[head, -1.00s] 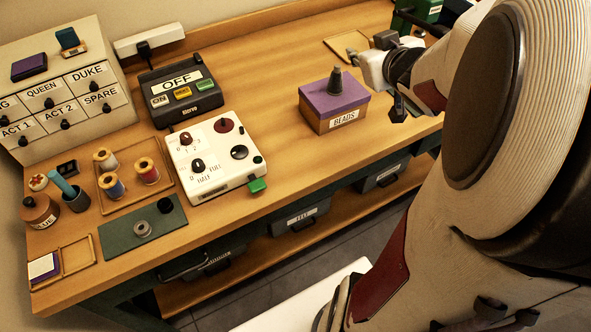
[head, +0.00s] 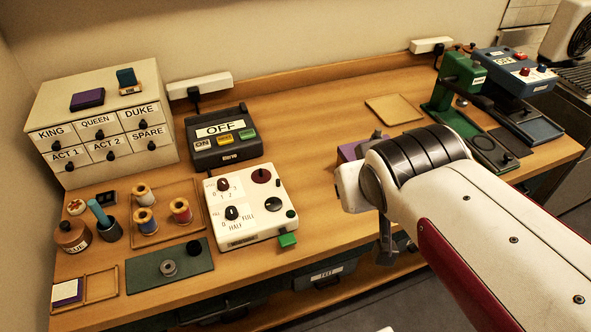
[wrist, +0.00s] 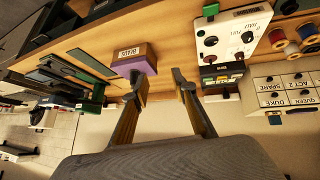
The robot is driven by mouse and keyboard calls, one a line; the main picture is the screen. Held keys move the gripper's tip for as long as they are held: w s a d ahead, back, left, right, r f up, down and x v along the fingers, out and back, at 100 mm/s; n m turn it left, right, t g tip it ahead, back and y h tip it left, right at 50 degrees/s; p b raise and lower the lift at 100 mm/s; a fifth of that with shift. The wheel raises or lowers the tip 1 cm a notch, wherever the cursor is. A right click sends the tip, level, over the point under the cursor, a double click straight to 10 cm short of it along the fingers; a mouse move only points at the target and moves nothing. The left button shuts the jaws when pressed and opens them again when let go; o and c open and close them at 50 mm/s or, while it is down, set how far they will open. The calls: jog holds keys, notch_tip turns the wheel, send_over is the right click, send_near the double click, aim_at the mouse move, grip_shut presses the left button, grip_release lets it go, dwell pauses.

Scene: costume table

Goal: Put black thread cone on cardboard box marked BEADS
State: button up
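The cardboard box marked BEADS (wrist: 135,62) stands on the wooden table with its purple lid on. The dark thread cone (wrist: 138,76) appears on the lid in the wrist view, partly behind a finger. In the head view only a small dark tip (head: 376,134) shows above my arm. My gripper (wrist: 159,76) is open, its fingers apart with nothing between them. It is beside the box, and the gap lies to the right of the cone in the wrist view.
A white control panel (head: 247,207), a dark OFF switch box (head: 222,138) and a drawer cabinet (head: 103,130) stand at the left. A green press (head: 458,92) stands at the right. A flat empty tray (head: 394,109) lies behind my arm. The table between panel and arm is clear.

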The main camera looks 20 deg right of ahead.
jog(key=s+a+f+n+g+y, duration=0.1)
jog(key=s+a+y, duration=0.1)
jog(key=s+a, duration=0.5)
jog(key=shift+a+f+n+g+y, duration=0.3)
jog(key=shift+a+f+y, duration=0.1)
jog(key=shift+a, duration=0.25)
dwell(0.6)
